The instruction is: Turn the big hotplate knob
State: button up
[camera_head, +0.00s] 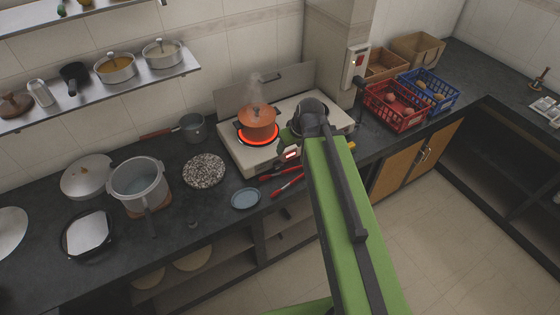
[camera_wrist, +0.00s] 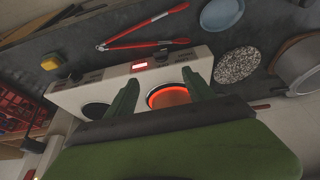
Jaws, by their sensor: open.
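The hotplate (camera_head: 232,148) is a pale two-burner unit on the dark counter, with a small lit red display (camera_head: 291,154) on its front. Its left burner glows red under a lidded orange-brown pot (camera_head: 258,122). My gripper (camera_head: 305,128) is over the right part of the hotplate and covers much of it. In the wrist view, the open green fingers (camera_wrist: 160,80) are apart and empty over the hotplate (camera_wrist: 75,95), near its front panel.
Red-handled tongs (camera_head: 287,186), a blue plate (camera_head: 245,198) and a speckled round board (camera_head: 204,171) lie close by. A yellow item (camera_wrist: 50,62) lies near the hotplate. Red (camera_head: 395,106) and blue (camera_head: 430,90) crates stand at right. A shelf (camera_head: 140,83) with pots hangs at left.

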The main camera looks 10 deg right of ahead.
aim_at(279, 165)
jog(key=b+x, duration=1.6)
jog(key=x, duration=0.1)
jog(key=shift+a+f, duration=0.1)
jog(key=shift+f, duration=0.3)
jog(key=shift+r, duration=0.1)
grip_shut()
